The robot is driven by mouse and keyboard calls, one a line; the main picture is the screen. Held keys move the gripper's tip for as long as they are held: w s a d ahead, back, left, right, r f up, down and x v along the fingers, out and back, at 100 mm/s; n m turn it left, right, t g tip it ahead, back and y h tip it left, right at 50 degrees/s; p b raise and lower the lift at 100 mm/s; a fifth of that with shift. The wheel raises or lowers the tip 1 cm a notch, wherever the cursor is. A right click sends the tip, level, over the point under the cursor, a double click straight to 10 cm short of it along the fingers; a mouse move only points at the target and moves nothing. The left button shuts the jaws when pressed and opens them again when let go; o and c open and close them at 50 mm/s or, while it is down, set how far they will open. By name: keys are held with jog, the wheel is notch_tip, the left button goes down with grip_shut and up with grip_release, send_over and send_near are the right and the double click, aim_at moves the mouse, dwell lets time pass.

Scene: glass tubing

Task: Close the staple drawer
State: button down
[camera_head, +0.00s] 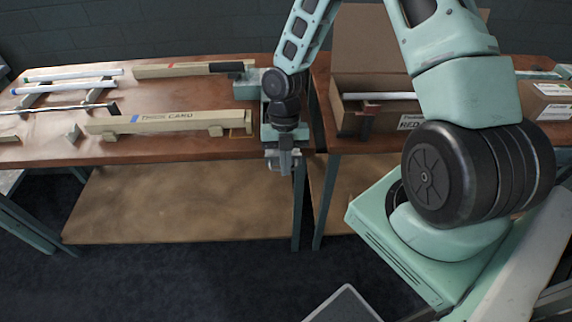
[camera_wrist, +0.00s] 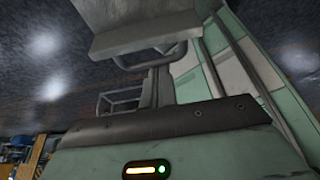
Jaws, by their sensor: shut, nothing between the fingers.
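I cannot make out a staple drawer for certain in either view. My gripper (camera_head: 283,162) points down in front of the front edge of the left table, near the gap between the two tables. It is shut and I see nothing held in it. In the wrist view, a mint-green body with a small lit indicator fills the bottom, and grey metal parts stand above it. I cannot tell whether my gripper touches anything there.
An open cardboard box (camera_head: 375,82) stands on the right table. A lower shelf (camera_head: 180,205) lies beneath the left table. The dark floor (camera_head: 200,285) in front is clear.

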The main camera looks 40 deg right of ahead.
jog(key=w+d, duration=0.2)
jog(key=w, duration=0.1)
jog(key=w+d+p, duration=0.1)
jog(key=w+d, duration=0.1)
jog(key=w, duration=0.1)
jog(key=w+d+p, duration=0.1)
jog(key=w+d, duration=0.1)
jog(key=w, duration=0.1)
jog(key=shift+d, duration=0.1)
jog(key=shift+w, duration=0.1)
